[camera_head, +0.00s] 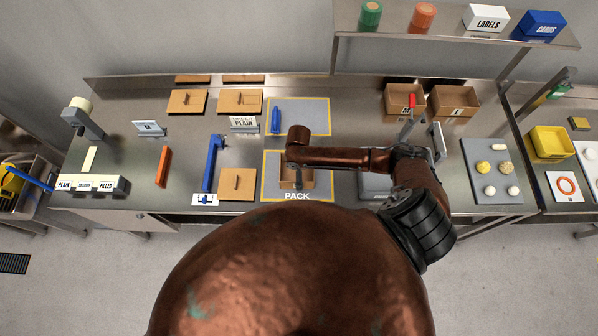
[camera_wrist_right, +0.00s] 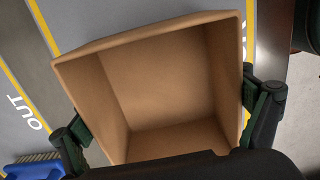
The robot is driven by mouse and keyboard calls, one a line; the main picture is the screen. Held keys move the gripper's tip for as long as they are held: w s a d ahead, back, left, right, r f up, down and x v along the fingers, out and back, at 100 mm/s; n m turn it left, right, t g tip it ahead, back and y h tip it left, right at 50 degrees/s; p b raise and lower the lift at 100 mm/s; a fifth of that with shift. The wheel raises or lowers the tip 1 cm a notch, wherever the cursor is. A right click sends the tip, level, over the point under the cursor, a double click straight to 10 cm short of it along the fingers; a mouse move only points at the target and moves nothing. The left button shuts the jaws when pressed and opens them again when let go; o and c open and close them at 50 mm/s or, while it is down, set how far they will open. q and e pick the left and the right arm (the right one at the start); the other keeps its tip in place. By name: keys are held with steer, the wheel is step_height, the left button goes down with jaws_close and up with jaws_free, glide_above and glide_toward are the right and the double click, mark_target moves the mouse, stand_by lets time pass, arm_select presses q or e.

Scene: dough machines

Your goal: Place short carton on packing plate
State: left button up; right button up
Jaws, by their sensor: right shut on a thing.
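The short carton (camera_head: 297,181) is an open-topped brown box at the yellow-edged packing plate marked PACK (camera_head: 270,168). In the right wrist view the carton (camera_wrist_right: 160,85) fills the middle, open side towards the camera and empty. My right gripper (camera_wrist_right: 165,125) is shut on it, with one finger at each side wall. The grey plate (camera_wrist_right: 85,22) shows behind the carton. I cannot tell whether the carton's base touches the plate. In the head view my right wrist and forearm hide part of the carton and most of the gripper. My left gripper is not in view.
Two other brown cartons (camera_head: 455,103) stand at the back right. A blue brush (camera_wrist_right: 35,166) shows in the wrist view.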

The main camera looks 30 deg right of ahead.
steer(key=o, duration=0.9)
steer(key=shift+f, duration=0.1)
step_height(320, 180, up, 12)
steer(key=shift+w+r+b, duration=0.1)
steer(key=shift+r+b, duration=0.05)
steer(key=shift+b, duration=0.2)
